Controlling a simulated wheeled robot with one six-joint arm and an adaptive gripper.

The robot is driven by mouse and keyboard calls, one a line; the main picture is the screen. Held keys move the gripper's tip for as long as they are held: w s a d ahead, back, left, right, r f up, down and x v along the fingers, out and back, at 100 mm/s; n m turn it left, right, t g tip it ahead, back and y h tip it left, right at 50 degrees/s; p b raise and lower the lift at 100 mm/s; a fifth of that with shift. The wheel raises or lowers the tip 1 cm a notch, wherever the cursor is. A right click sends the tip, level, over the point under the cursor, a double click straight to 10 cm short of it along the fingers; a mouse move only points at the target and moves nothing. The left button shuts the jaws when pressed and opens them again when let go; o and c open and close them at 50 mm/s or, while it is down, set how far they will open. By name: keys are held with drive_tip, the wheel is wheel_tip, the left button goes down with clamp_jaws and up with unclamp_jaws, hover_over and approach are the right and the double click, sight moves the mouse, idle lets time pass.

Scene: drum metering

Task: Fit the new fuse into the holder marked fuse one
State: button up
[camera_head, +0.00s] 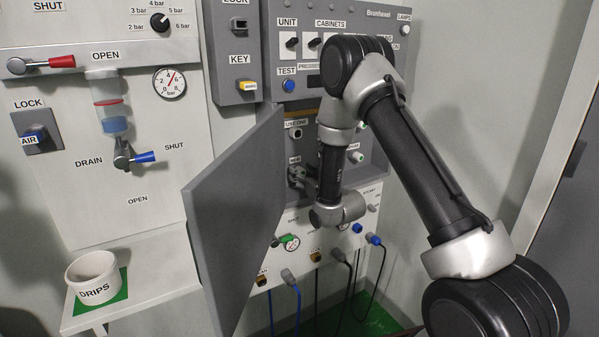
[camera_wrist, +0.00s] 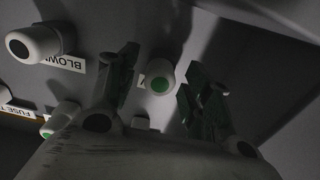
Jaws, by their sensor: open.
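The holder marked fuse one (camera_head: 297,133) shows in the head view just inside the open cabinet door, with a dark centre under its label. My gripper (camera_head: 297,177) is below it, in front of another label that I cannot read surely. In the wrist view my gripper (camera_wrist: 160,92) is open. A white fuse with a green end (camera_wrist: 160,77) stands between its spread fingers, with a gap on each side. The label beside this fuse is mostly hidden, so I cannot tell whether it is the new one. A dark-ended white fuse (camera_wrist: 35,43) stands beside the label blown.
The open grey door (camera_head: 235,215) stands close to the left of my gripper. Other green-ended parts (camera_head: 355,157) are to the right in the cabinet. Plugs and cables (camera_head: 292,280) are below. A drips cup (camera_head: 92,278) stands on the shelf at left.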

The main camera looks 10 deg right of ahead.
sight(303, 173)
drive_tip(key=shift+c, duration=0.4)
clamp_jaws()
drive_tip(key=shift+s, duration=0.15)
drive_tip(key=shift+v, duration=2.85)
drive_tip(key=shift+v, duration=2.05)
